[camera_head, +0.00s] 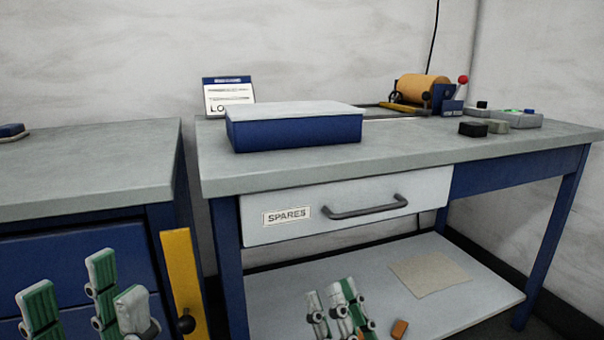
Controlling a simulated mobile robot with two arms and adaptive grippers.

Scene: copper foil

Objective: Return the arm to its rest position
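My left gripper (85,300) is at the lower left, in front of the blue cabinet. Its green-and-grey fingers point up and stand apart, with nothing between them. My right gripper (338,308) is at the bottom centre, in front of the bench's lower shelf. Its fingers also point up and sit close together, partly overlapping in this view. No held object shows there, but the gap between the fingers is unclear. Most of both arms is out of view.
A bench (420,150) carries a blue box with a pale lid (295,130), a foil-like roll device (422,90) and small blocks. A white SPARES drawer (345,205) looks shut. A brown sheet (430,275) and small orange block (399,329) lie on the lower shelf.

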